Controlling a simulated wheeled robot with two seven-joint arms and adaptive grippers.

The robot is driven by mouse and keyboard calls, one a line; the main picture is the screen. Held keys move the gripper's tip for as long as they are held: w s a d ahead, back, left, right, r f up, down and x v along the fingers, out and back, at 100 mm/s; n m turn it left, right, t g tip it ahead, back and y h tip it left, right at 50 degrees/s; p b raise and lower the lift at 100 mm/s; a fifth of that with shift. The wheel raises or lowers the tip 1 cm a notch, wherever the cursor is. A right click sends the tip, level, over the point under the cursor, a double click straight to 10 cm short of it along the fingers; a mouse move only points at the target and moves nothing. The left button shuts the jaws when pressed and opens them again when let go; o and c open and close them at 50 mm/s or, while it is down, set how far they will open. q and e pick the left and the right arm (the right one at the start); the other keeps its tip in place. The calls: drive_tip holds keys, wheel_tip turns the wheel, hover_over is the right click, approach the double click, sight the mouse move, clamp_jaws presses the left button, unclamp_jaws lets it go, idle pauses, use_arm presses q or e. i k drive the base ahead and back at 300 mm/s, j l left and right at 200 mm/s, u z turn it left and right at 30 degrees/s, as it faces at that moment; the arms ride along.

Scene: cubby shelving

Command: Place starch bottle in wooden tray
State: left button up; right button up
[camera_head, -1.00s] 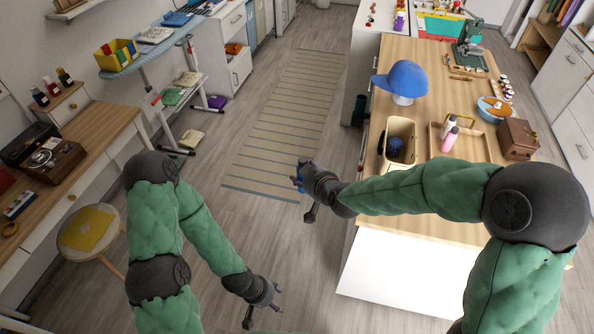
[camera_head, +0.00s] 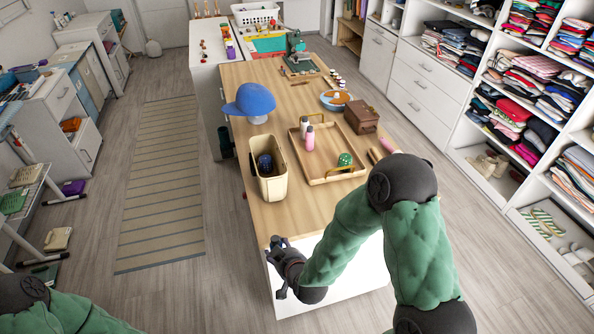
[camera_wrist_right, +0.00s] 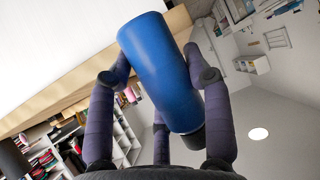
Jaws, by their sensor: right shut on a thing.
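A blue bottle with a dark cap, the likely starch bottle (camera_wrist_right: 160,72), is held tilted between the fingers of my right gripper (camera_head: 278,244); no label is readable. In the head view this gripper is by the near left corner of the wooden-top table, and the bottle cannot be made out there. The wooden tray (camera_head: 331,144) lies on the table, farther back and to the right of the gripper. It holds a white bottle (camera_head: 304,126), a pink bottle (camera_head: 310,139) and a green item (camera_head: 344,160). My left gripper is out of view.
A cream bin (camera_head: 273,189) with a dark blue item stands left of the tray, between it and the table's left edge. A blue cap (camera_head: 250,99), brown box (camera_head: 361,118) and bowl (camera_head: 335,99) stand farther back. The table's near left top is clear.

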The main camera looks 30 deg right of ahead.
sight(307, 161)
drive_tip(key=z, duration=0.6)
drive_tip(key=i+j+z, duration=0.1)
drive_tip(key=z, duration=0.5)
drive_tip(key=j+z, duration=0.1)
drive_tip(key=z, duration=0.5)
drive_tip(key=j+z, duration=0.1)
drive_tip(key=z, duration=1.1)
drive_tip(key=j+z, duration=0.15)
drive_tip(key=z, duration=0.45)
drive_tip(key=k+z, duration=0.1)
drive_tip(key=z, duration=1.1)
drive_tip(key=k+l+z, duration=0.1)
drive_tip(key=k+z, duration=0.25)
drive_tip(key=k, duration=0.65)
drive_tip(key=k+u, duration=0.25)
drive_tip(key=j+u, duration=0.1)
drive_tip(key=u, duration=0.55)
drive_tip(key=j+u, duration=0.15)
drive_tip(key=u, duration=0.3)
drive_tip(key=k+j+u, duration=0.1)
drive_tip(key=u, duration=0.3)
drive_tip(key=j+u, duration=0.15)
drive_tip(key=u, duration=0.25)
drive_tip(key=j+u, duration=0.1)
drive_tip(key=u, duration=0.35)
